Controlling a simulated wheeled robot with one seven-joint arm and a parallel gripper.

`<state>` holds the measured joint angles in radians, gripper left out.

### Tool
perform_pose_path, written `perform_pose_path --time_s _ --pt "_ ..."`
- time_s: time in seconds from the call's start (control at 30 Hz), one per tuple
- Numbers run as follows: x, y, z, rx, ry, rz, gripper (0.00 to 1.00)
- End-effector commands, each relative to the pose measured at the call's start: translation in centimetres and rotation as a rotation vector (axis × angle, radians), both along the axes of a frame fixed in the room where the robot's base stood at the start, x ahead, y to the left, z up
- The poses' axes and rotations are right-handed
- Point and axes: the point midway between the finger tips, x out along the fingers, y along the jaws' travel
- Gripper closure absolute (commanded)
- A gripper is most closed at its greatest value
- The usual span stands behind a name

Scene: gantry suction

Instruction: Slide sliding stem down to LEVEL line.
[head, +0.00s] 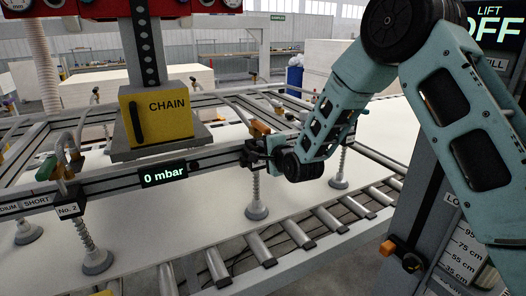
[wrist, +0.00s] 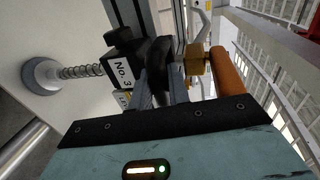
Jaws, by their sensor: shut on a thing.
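The sliding stem marked No. 3 (wrist: 80,72) runs through a black block (wrist: 122,55) and ends in a grey suction cup (wrist: 42,76). In the head view this stem (head: 256,188) hangs from the dark beam, its cup (head: 257,212) low at the white board. I cannot tell whether the cup touches it. My gripper (head: 268,156) is at the block; in the wrist view my gripper (wrist: 165,88) is shut on a black handle (wrist: 155,55) beside the No. 3 label.
An orange valve handle (wrist: 229,78) is close beside my fingers. A yellow CHAIN block (head: 157,117) hangs over the frame, and a display (head: 164,175) reads 0 mbar. The No. 2 stem (head: 84,232) is at left. Rollers (head: 290,228) run along the front. A scale post (head: 464,245) stands right.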

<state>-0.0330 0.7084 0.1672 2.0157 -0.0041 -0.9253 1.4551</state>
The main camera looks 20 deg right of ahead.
Motion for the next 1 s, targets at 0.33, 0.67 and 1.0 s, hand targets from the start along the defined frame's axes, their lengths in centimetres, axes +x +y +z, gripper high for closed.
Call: perform_pose_path --time_s 0.33,0.67,1.0 --pt "-0.1 0.0 -0.2 -0.001 0.007 0.0 0.76" --pt "-1.4 -0.3 0.1 0.0 0.005 0.0 0.76" --pt "-8.6 -1.7 1.6 -0.002 0.003 -0.001 0.76"
